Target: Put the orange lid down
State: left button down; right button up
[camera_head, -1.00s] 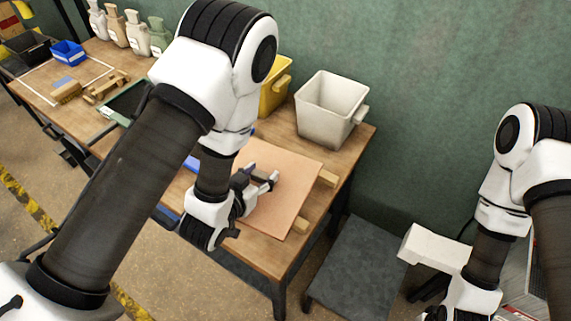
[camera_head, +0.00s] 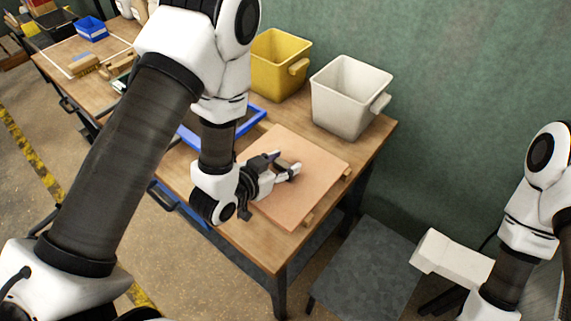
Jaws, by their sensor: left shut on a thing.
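The orange lid (camera_head: 308,190) is a flat, salmon-coloured square board at the right end of the wooden table. My left gripper (camera_head: 284,170) is over its middle, shut on the lid's small dark handle (camera_head: 287,166). Wooden blocks (camera_head: 347,175) show at the lid's right edge and at its front edge (camera_head: 308,218). The lid lies about level on or just above them; I cannot tell whether it touches.
A white bin (camera_head: 345,100) and a yellow bin (camera_head: 277,68) stand behind the lid. A blue frame (camera_head: 250,121) lies left of it, partly behind my arm. A grey stool (camera_head: 367,265) stands right of the wooden table (camera_head: 232,232). A small blue bin (camera_head: 92,30) is at the far left.

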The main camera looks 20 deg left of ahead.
aim_at(283, 156)
pick_arm(q)
jog(key=w, duration=0.3)
jog(key=w+a+p, duration=0.1)
jog(key=w, duration=0.2)
jog(key=shift+a, duration=0.15)
jog(key=f+p, duration=0.1)
jog(key=f, duration=0.2)
jog(key=shift+s+f, duration=0.1)
jog(key=shift+s, duration=0.1)
jog(key=shift+w+f, duration=0.1)
jog(key=shift+f, duration=0.25)
jog(key=shift+c, duration=2.3)
grip_release()
pick_arm(e)
notch_tip(283, 156, up, 3)
jog(key=shift+w+f, duration=0.1)
jog(key=shift+f, duration=0.05)
